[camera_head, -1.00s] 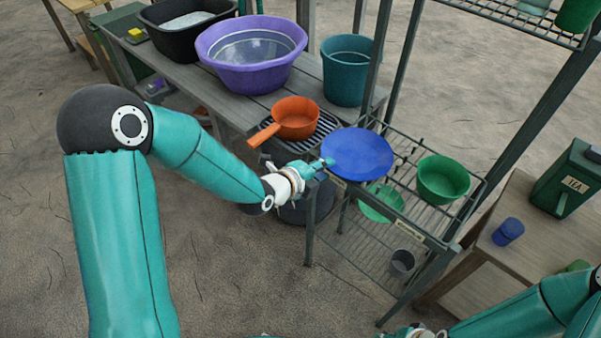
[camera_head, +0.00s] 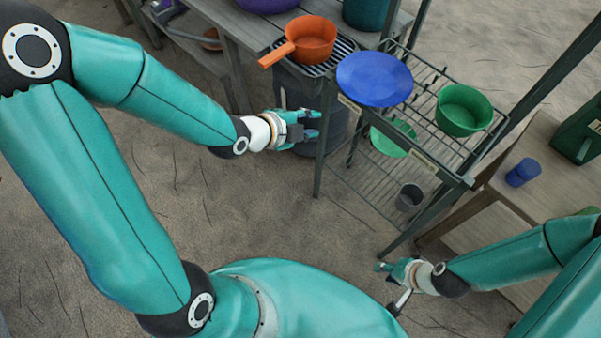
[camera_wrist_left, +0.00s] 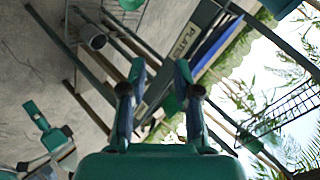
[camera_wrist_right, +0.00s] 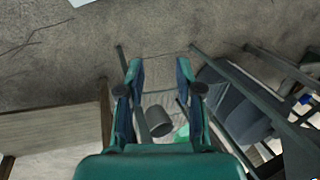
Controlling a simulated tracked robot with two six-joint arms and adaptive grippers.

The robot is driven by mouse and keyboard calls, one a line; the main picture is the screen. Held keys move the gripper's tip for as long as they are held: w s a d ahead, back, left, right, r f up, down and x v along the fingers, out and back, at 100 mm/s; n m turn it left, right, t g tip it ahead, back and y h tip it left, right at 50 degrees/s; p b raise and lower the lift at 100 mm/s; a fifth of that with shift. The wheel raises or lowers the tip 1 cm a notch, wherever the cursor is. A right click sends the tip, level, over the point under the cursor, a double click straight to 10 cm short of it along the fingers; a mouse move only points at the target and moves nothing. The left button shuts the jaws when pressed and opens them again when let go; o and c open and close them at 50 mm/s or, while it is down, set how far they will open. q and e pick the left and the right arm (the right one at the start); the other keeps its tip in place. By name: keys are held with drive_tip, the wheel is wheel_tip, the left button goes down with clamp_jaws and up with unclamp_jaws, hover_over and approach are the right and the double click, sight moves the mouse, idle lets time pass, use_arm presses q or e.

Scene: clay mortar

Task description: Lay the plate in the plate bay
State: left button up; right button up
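The blue plate (camera_head: 374,78) lies on the upper shelf of the wire rack (camera_head: 425,72), at its left end, over the front label. In the left wrist view, its blue edge (camera_wrist_left: 214,46) shows behind a label reading PLATE (camera_wrist_left: 185,42), which marks the plate bay. My left gripper (camera_head: 317,125) is open and empty, to the left of the rack and below the plate, apart from it. My right gripper (camera_head: 381,268) is open and empty, low in front of the rack; its parted fingers (camera_wrist_right: 160,72) show in the right wrist view.
A green bowl (camera_head: 463,110) sits on the upper shelf, right of the plate. A green dish (camera_head: 392,138) and grey cup (camera_head: 409,197) are lower down. A blue jar (camera_head: 522,172) stands on the right table.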

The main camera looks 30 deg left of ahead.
drive_tip(key=c, duration=0.4)
clamp_jaws()
use_arm(q)
drive_tip(key=s+d+f+n+g, duration=0.2)
drive_tip(key=s+f+n, duration=0.3)
drive_tip(key=f, duration=0.3)
drive_tip(key=s+d+f+n+g, duration=0.1)
drive_tip(key=s+f+n+g, duration=0.3)
drive_tip(key=f+n, duration=0.4)
drive_tip(key=s+d+f+n+g, duration=0.2)
drive_tip(key=s+f+n+g, duration=0.1)
drive_tip(key=s+f+n, duration=0.3)
wheel_tip(320, 180, down, 3)
drive_tip(key=shift+s+d+r+n+g, duration=0.15)
drive_tip(key=shift+s+d+n+g, duration=0.2)
drive_tip(key=shift+s, duration=0.15)
